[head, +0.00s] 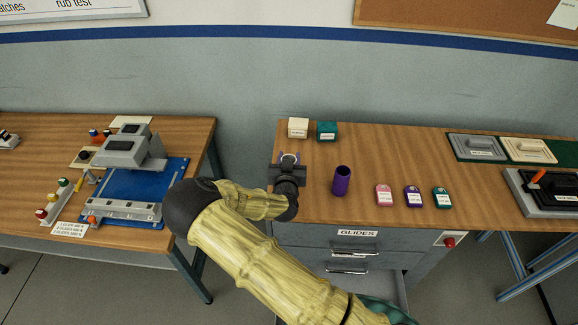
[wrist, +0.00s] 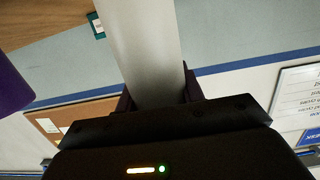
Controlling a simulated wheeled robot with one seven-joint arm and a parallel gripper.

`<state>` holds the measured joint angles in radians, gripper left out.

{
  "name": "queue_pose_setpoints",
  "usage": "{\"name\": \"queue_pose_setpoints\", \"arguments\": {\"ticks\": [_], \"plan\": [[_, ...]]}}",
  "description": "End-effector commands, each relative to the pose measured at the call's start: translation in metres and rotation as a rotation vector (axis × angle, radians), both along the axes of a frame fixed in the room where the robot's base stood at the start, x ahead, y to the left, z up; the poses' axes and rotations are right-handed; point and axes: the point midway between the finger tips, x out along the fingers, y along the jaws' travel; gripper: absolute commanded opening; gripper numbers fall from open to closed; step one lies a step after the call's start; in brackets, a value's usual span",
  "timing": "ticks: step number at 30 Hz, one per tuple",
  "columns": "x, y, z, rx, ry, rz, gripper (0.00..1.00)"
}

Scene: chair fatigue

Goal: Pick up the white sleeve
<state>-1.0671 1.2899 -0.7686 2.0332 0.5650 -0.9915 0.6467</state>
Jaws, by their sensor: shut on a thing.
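The white sleeve (wrist: 148,45) is a smooth, pale tube that fills the top middle of the wrist view. In the head view only its round rim (head: 289,158) shows, at the gripper's far end. My gripper (head: 288,166) is over the left part of the right-hand bench and is shut on the sleeve; its dark fingers lie on both sides of the tube in the wrist view. The lower part of the sleeve is hidden behind my gripper in the head view, so I cannot tell whether it touches the bench.
A purple sleeve (head: 341,181) stands just right of my gripper. A cream block (head: 298,128) and a teal block (head: 327,131) sit behind it. Pink (head: 384,195), purple (head: 413,197) and green (head: 442,198) labelled pieces lie farther right. An open gap separates the benches.

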Motion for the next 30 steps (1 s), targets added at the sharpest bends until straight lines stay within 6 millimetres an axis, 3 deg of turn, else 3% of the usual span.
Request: {"name": "queue_pose_setpoints", "arguments": {"ticks": [6, 13, 30], "plan": [[0.000, 0.000, 0.035, 0.007, -0.004, -0.001, 0.14], [0.000, 0.000, 0.061, 0.003, -0.002, 0.001, 0.14], [0.000, 0.000, 0.067, 0.001, 0.000, 0.000, 0.14]]}}
